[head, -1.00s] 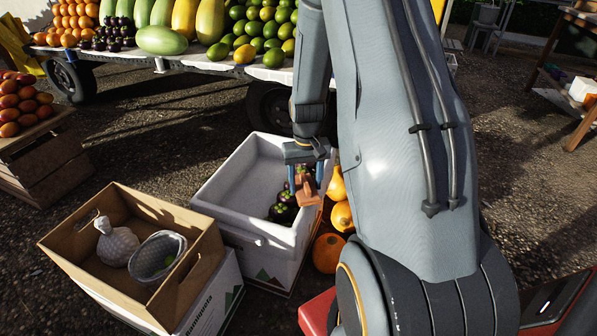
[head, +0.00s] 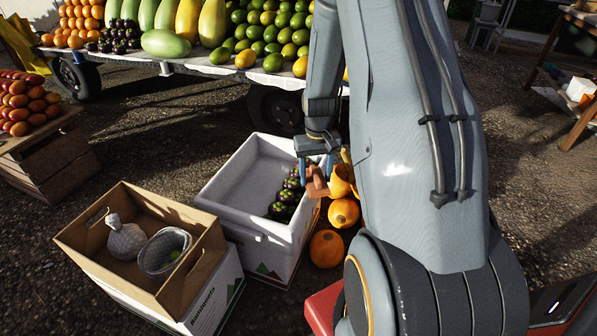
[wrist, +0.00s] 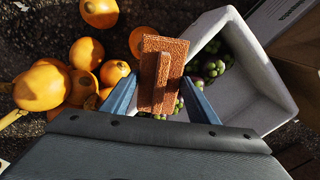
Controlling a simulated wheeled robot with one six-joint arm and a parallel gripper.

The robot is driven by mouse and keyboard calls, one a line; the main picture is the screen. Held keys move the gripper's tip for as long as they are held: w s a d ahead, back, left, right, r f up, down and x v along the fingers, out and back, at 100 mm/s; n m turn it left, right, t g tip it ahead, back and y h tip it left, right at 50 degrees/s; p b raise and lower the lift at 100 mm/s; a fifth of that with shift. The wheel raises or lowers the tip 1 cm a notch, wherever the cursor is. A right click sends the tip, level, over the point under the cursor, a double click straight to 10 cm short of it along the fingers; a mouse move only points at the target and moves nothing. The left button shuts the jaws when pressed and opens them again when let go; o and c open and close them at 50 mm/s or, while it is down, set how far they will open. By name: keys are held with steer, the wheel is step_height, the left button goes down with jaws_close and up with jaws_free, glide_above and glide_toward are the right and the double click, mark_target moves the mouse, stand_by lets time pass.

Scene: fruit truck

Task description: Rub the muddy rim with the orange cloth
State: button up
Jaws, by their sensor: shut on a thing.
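My gripper (head: 315,176) is shut on the orange cloth (head: 317,184), a folded, brick-coloured pad with a raised ridge. The cloth also shows between the blue fingers in the wrist view (wrist: 161,62). It is at the right-hand rim of the white crate (head: 228,178), and in the wrist view it overlaps the crate's left rim (wrist: 204,35). I cannot tell whether it touches the rim. The cloth and gripper hide part of that rim, and no mud is clearly visible on it. Dark purple fruit (head: 283,207) with green tops lie in the crate.
Orange round fruit (head: 326,248) lie on the ground close beside the crate's right side. A cardboard box (head: 75,238) with a netted bundle and a basket stands at the left. A fruit-laden truck bed (head: 200,68) is behind. Open ground lies between crate and truck.

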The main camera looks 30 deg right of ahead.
mark_target(315, 174)
steer(key=shift+r+p, duration=1.1)
steer(key=shift+r, duration=0.45)
